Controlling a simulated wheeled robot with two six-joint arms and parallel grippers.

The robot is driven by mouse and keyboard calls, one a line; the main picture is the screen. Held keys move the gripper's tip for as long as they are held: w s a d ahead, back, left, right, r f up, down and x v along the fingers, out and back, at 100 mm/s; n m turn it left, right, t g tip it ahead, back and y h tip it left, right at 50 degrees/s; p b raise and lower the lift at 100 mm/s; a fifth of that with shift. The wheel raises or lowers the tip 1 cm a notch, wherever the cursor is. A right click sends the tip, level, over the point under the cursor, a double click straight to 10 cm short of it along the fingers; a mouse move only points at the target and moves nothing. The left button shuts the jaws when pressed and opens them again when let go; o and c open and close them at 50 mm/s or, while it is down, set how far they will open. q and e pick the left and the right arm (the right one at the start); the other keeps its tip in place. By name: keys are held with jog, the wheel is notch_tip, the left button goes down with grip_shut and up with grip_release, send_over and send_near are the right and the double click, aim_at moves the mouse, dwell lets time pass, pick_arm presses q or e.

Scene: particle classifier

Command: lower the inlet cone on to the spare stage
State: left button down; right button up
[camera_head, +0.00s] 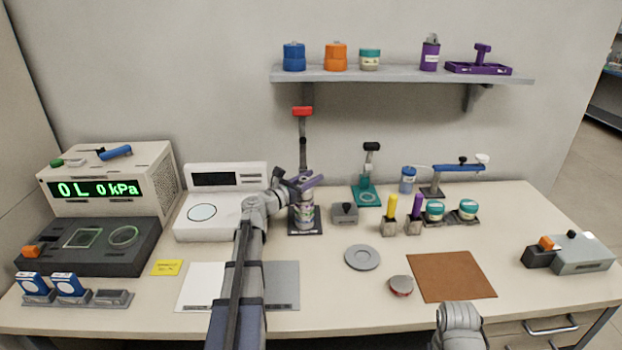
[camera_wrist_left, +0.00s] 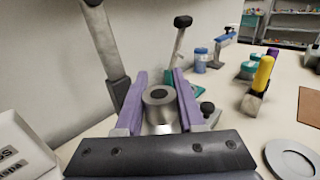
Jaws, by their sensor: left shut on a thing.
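My left gripper (camera_head: 302,182) has purple fingers and is above the stand with the red-handled post. In the left wrist view the fingers (camera_wrist_left: 157,100) are shut on a grey metal round piece with a dark central hole, which I take as the inlet cone (camera_wrist_left: 158,97). Below the gripper in the head view is a cylindrical stack (camera_head: 304,216) of grey and purple bands on a dark base. I cannot tell which part is the spare stage, nor whether the cone touches the stack. My right gripper's fingers are out of view.
The red-handled post (camera_head: 302,112) rises right behind the gripper. A small grey block (camera_head: 344,213) stands just right of the stack. A white scale (camera_head: 207,212) is to the left. A grey dish (camera_head: 362,257) and a brown mat (camera_head: 451,275) lie in front on the right.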

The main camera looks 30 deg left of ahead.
pick_arm(q)
jog(key=shift+f+b, duration=0.45)
dwell(0.4)
jog(key=shift+c, duration=2.2)
grip_release()
jog(key=v, duration=0.7)
jog(key=shift+s, duration=0.4)
jog(key=shift+a, duration=0.1)
